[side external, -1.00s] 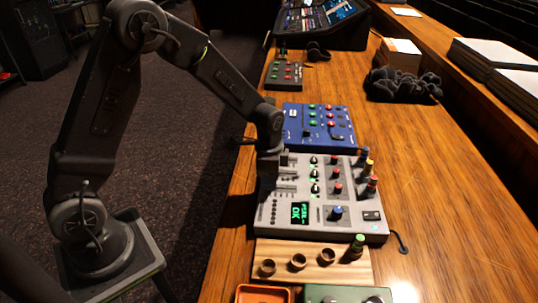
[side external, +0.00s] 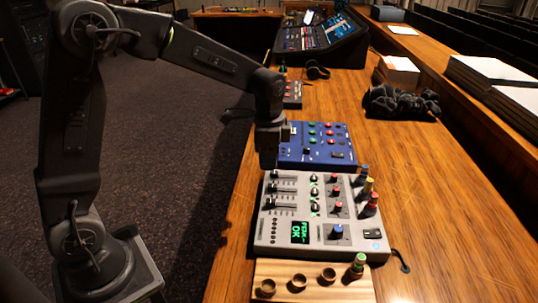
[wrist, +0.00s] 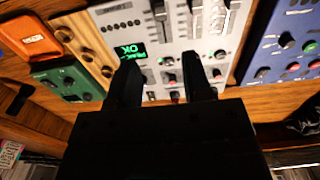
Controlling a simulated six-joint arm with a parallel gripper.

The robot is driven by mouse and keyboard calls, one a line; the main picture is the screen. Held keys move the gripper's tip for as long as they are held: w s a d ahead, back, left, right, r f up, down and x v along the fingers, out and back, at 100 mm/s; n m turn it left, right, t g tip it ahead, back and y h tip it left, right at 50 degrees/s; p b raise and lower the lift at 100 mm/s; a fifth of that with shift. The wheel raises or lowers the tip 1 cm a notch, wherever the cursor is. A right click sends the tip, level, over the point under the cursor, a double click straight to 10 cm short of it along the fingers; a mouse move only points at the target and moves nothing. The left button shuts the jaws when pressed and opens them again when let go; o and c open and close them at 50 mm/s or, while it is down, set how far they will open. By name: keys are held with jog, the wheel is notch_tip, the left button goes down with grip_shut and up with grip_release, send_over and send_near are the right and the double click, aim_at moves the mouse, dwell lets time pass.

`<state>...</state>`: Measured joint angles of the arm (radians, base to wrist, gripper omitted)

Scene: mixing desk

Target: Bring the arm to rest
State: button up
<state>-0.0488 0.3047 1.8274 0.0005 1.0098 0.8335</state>
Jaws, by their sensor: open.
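My gripper (side external: 268,160) hangs above the top left part of the grey mixer (side external: 325,258), close to the near left corner of the blue panel (side external: 345,135). In the wrist view my gripper's two dark fingers (wrist: 163,85) are apart with nothing between them. The grey mixer (wrist: 165,15) lies beyond the fingers with its green-lit screen and faders. The blue panel shows at the right of the wrist view (wrist: 290,45).
Coloured pegs (side external: 368,188) stand at the mixer's right side. Black cloth (side external: 400,103), a box (side external: 398,72) and a large console (side external: 318,38) are farther back.

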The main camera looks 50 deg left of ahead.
jog(key=shift+r, duration=0.1)
jog(key=s+d+r+n+t, duration=0.1)
jog(key=s+r+n, duration=0.3)
jog(key=s, duration=0.6)
jog(key=s+d+r+n+t, duration=0.1)
jog(key=s+r+n+t, duration=0.3)
jog(key=s, duration=0.6)
jog(key=shift+s+r+n+t, duration=0.3)
jog(key=shift+s+r+n, duration=0.1)
jog(key=shift+r+n, duration=0.15)
dwell(2.4)
